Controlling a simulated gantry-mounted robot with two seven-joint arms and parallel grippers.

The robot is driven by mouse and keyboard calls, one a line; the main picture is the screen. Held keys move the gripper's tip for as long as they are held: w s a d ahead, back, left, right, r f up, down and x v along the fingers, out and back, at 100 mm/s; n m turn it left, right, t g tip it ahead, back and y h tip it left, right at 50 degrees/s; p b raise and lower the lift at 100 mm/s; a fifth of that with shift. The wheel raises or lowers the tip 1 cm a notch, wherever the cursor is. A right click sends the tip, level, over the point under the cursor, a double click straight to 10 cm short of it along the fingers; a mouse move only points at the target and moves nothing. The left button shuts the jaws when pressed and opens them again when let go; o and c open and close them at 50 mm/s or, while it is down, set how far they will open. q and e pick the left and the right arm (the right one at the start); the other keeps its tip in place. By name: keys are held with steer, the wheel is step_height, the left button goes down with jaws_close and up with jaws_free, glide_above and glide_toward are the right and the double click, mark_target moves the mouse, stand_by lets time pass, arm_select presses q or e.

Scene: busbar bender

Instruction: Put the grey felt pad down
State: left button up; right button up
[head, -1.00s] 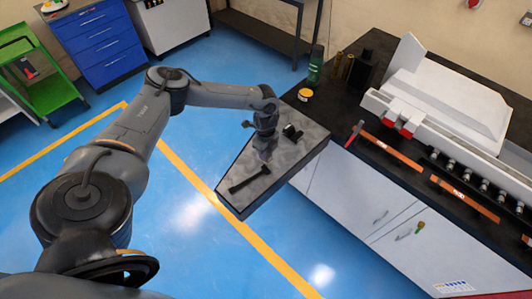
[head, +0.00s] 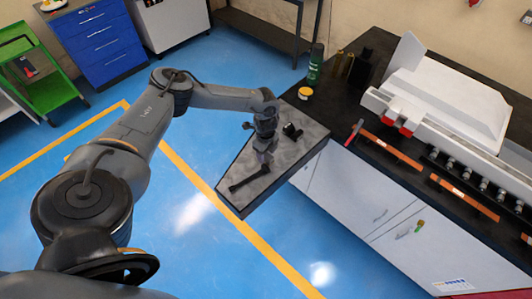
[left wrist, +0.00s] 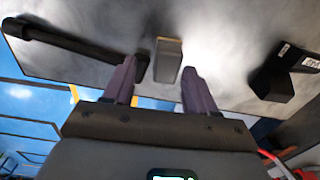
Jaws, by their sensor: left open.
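A small grey block with a tan end, which I take to be the grey felt pad (left wrist: 168,62), shows in the left wrist view against the mottled grey tabletop (left wrist: 225,30). My left gripper (left wrist: 160,78) is open, with one finger on each side of the pad and a visible gap on both sides. In the head view the left gripper (head: 264,157) is low over the grey side table (head: 288,157), and the pad cannot be made out there. Whether the pad lies flat on the tabletop is hard to tell. My right gripper is not in view.
A black hammer-like tool (head: 249,178) lies left of the gripper, and a black angular object (head: 292,131) lies to its right. The dark workbench (head: 345,110) adjoins the table, with a yellow-topped tub (head: 305,93), a green bottle (head: 315,65) and a red-handled tool (head: 354,131).

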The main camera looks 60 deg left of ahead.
mark_target(266, 157)
arm_select(q)
steer(key=shift+r, duration=0.1)
steer(key=shift+r, duration=0.2)
step_height(266, 157, up, 11)
steer(key=w+d+f+m+t+h, duration=0.15)
steer(key=d+f, duration=0.25)
steer(key=d, duration=0.9)
steer(key=w+d+f+m+t+h, duration=0.1)
steer(key=w+d+f+m+t, duration=0.15)
steer(key=d, duration=1.05)
steer(key=s+d+r+n+t+h, duration=0.1)
steer(key=s+d+r+n+t, duration=0.1)
steer(key=d, duration=0.7)
steer(key=s+d+r+n+t+h, duration=0.1)
steer(key=s+d+r+n, duration=0.1)
steer(key=d, duration=0.6)
steer(key=s+a+n+g+y, duration=0.3)
steer(key=s+a+n, duration=0.9)
steer(key=s, duration=0.4)
steer(key=shift+a+r+n+y+b, duration=0.2)
steer(key=shift+a+n+y+b, duration=0.15)
steer(key=shift+a+y, duration=0.45)
